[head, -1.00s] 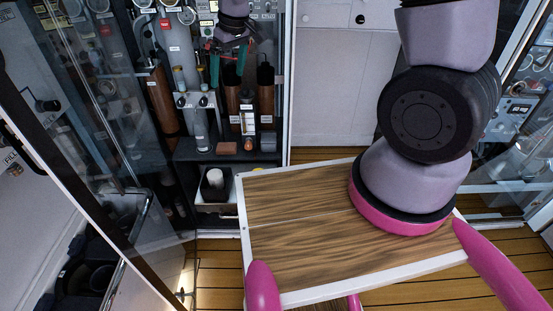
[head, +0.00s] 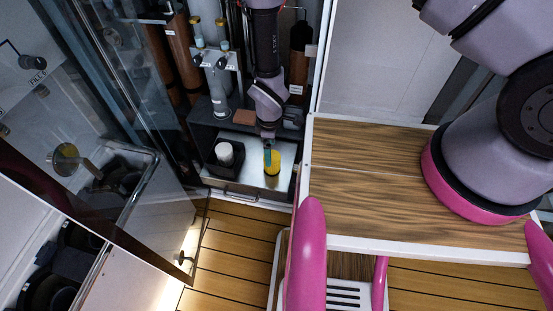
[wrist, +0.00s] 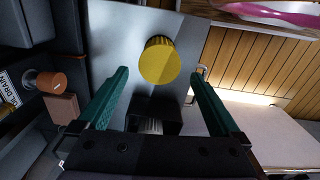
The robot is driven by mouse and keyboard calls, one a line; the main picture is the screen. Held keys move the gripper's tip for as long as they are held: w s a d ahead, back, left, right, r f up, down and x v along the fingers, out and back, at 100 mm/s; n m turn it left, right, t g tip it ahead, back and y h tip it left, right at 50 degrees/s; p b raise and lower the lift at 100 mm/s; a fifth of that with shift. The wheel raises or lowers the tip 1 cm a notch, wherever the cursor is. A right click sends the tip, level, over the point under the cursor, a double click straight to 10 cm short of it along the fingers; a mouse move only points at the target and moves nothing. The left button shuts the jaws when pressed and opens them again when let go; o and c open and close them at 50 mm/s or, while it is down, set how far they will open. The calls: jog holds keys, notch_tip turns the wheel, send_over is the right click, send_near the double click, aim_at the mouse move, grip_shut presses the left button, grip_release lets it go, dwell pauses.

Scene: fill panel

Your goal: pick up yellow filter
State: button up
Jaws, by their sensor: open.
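The yellow filter (head: 272,162) is a short ribbed cylinder standing on the metal tray (head: 283,182) low in the cabinet. In the wrist view the yellow filter (wrist: 160,61) lies ahead of and between my fingers, with clear room on both sides. My gripper (wrist: 151,80) is open and empty, its green fingers spread apart. In the head view my gripper (head: 269,142) is pointed down just above the filter and overlaps its top edge. Whether the fingertips are level with the filter is hard to tell.
A white cylinder (head: 224,152) sits in a black holder (head: 213,170) left of the filter. A brown block (head: 244,117) lies on the shelf behind. The open glass door (head: 95,140) stands at left, and a wood-topped surface (head: 375,165) stands at right.

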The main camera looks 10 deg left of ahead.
notch_tip(320, 180, down, 8)
jog(key=shift+d+f, duration=0.15)
jog(key=shift+f, duration=0.1)
jog(key=c, duration=1.4)
